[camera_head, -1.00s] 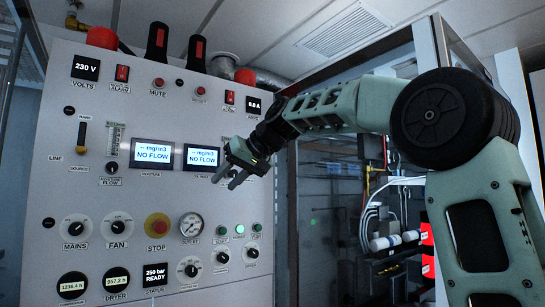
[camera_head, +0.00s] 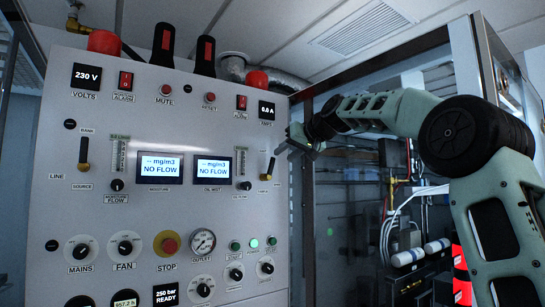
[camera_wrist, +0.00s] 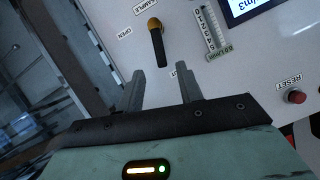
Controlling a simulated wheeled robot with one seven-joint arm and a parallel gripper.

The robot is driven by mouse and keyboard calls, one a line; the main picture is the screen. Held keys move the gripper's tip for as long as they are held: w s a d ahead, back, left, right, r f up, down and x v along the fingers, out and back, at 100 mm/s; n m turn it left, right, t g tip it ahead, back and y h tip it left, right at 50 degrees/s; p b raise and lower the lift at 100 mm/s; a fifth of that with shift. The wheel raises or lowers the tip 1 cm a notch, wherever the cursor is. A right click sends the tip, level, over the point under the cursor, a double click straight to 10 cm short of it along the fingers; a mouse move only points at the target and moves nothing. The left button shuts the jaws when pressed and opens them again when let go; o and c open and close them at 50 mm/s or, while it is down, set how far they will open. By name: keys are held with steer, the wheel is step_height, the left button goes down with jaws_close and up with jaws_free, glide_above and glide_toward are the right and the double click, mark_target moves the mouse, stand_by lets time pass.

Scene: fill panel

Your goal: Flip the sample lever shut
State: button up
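The sample lever (camera_head: 271,163) is a black handle on a yellow-orange base at the right edge of the grey panel (camera_head: 220,110). In the wrist view the lever (camera_wrist: 158,46) has its black handle pointing from the yellow base toward my gripper. Labels SAMPLE and OPEN show beside it, and another label is partly hidden by a finger. My gripper (camera_head: 294,150) is just right of the lever in the head view. In the wrist view my gripper (camera_wrist: 160,70) is open, with the handle's end near the gap between its fingertips. Contact cannot be told.
A flow gauge (camera_wrist: 210,33) and the oil mist display (camera_head: 213,170) are beside the lever. A similar lever (camera_head: 84,153) is at the panel's left. Red RESET button (camera_wrist: 297,97) shows in the wrist view. A glass-fronted cabinet (camera_head: 345,210) stands right of the panel.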

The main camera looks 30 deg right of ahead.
mark_target(273, 162)
steer(key=p+x, duration=0.3)
steer(key=x, duration=0.3)
steer(key=shift+w+a+r, duration=0.15)
steer(key=shift+x, duration=0.8)
jaws_close()
